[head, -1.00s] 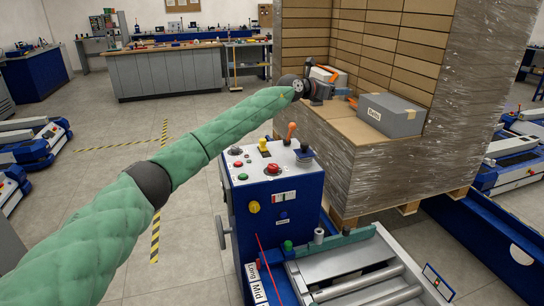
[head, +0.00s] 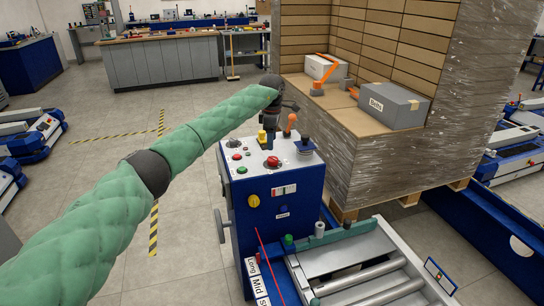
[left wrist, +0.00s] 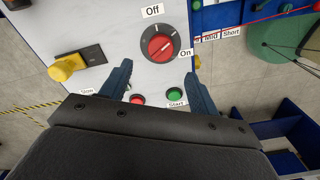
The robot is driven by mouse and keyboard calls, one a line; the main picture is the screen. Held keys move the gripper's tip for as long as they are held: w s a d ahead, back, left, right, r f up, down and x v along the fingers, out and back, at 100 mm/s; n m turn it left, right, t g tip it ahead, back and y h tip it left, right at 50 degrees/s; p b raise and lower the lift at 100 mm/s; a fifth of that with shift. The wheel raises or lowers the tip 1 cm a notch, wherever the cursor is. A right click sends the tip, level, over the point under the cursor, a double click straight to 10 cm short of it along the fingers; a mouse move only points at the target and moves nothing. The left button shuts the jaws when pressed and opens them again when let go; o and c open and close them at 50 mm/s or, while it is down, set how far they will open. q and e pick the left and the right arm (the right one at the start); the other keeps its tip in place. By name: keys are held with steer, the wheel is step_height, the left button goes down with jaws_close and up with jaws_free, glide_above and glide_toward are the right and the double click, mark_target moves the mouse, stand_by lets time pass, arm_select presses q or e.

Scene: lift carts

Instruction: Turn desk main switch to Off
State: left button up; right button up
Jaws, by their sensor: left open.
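The desk (head: 285,220) is a blue control cabinet with a pale top. Its main switch, a red rotary knob on a dark round base, shows in the head view (head: 272,162) and in the left wrist view (left wrist: 160,46). "Off" (left wrist: 152,11) and "On" (left wrist: 185,53) labels sit around it; I cannot tell clearly which one the knob points at. My left gripper (head: 270,145) hangs over the desk top, pointing down. In the left wrist view its open, empty fingers (left wrist: 160,88) are apart from the knob, which lies beyond them. My right gripper is not in view.
A yellow knob (left wrist: 67,67), a red button (left wrist: 137,99) and a green Start button (left wrist: 175,95) are near the switch. An orange lever (head: 291,122) stands at the desk's back. A wrapped pallet load (head: 385,165) with grey boxes is close on the right.

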mark_target(272, 158)
arm_select(q)
steer(key=shift+f+p, duration=0.9)
steer(key=shift+f, duration=3)
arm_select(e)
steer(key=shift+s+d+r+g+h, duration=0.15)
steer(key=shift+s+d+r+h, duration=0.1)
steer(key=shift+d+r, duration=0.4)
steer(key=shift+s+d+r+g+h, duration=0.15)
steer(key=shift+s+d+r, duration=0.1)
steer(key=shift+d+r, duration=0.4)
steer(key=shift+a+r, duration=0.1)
arm_select(q)
steer(key=c, duration=1)
